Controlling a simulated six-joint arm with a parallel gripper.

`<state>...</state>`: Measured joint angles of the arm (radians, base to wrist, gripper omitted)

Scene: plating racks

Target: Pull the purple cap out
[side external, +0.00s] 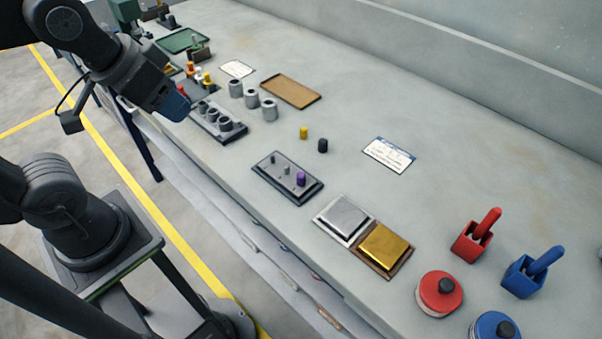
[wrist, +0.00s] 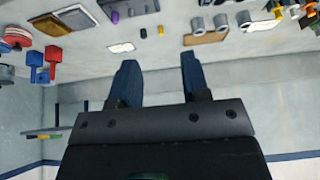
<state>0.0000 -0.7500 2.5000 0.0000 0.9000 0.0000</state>
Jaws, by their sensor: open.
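The purple cap (side external: 301,179) stands upright on the right part of a dark rack (side external: 286,195) near the front edge of the bench. Two grey pegs stand on the same rack to its left. In the wrist view the purple cap (wrist: 115,17) shows small near the top edge, beside part of the rack. My gripper (side external: 185,95) is at the upper left in the side view, well away from the cap. In the wrist view the two blue fingers of my gripper (wrist: 158,75) are apart, with nothing held between them.
A yellow cap (side external: 303,133) and a black cap (side external: 323,145) stand loose behind the rack. A silver plate (side external: 344,217) and a gold plate (side external: 385,248) lie to its right. A rack of grey cylinders (side external: 217,124) is nearer my gripper.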

